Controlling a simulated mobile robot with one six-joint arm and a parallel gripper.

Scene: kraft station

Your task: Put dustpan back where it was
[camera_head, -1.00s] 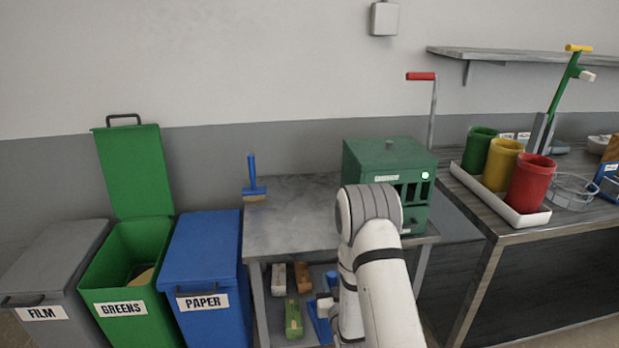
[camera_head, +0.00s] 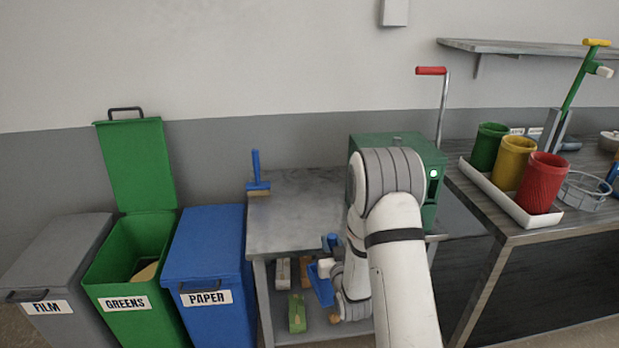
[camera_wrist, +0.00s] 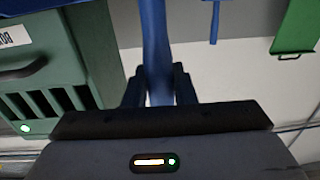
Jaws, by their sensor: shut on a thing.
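The blue dustpan (camera_head: 321,286) is in front of the grey table (camera_head: 290,230), left of my arm. Its blue handle (camera_wrist: 156,35) runs between the two dark fingers of my gripper (camera_wrist: 158,85) in the wrist view, and the gripper is shut on it. In the head view my arm hides much of the gripper. A blue hand brush (camera_head: 258,178) stands at the back left of the tabletop; it also shows in the wrist view (camera_wrist: 214,20).
A green machine (camera_head: 437,190) with a red-handled crank stands at the table's right. Several blocks lie on the lower shelf, including a green one (camera_head: 297,313). The blue PAPER bin (camera_head: 205,255) and green GREENS bin (camera_head: 125,250) stand left. The tabletop's middle is clear.

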